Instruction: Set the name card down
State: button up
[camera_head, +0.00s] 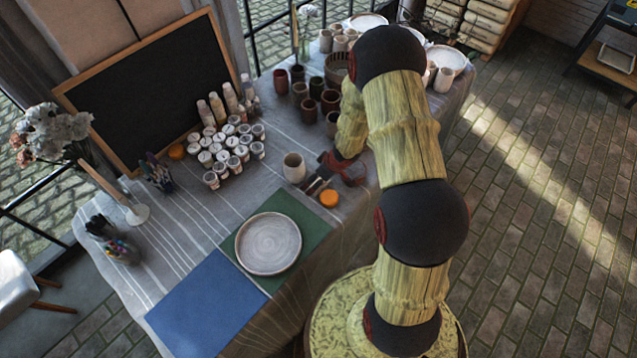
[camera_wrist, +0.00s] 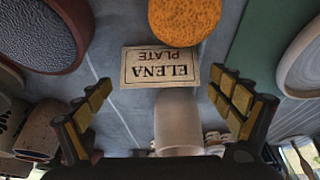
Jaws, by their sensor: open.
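The name card (camera_wrist: 160,67), cream with a dark border and "ELENA PLATE" upside down, lies on the grey tablecloth in the wrist view. It sits beyond my gripper (camera_wrist: 163,85), whose fingers are spread wide with nothing held between them. In the head view my gripper (camera_head: 316,186) is low over the table between the pale cup (camera_head: 294,167) and the orange sponge (camera_head: 329,197). The sponge (camera_wrist: 184,20) is right by the card in the wrist view. The card cannot be made out clearly in the head view.
The pale cup (camera_wrist: 178,122) stands close between my fingers in the wrist view. A plate (camera_head: 268,244) rests on a green mat (camera_head: 308,222), beside a blue mat (camera_head: 205,308). Paint jars (camera_head: 226,150) and dark cups (camera_head: 309,110) stand farther back. Bare cloth lies left of the plate.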

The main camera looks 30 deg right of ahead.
jog(key=shift+c, duration=1.1)
jog(key=c, duration=0.7)
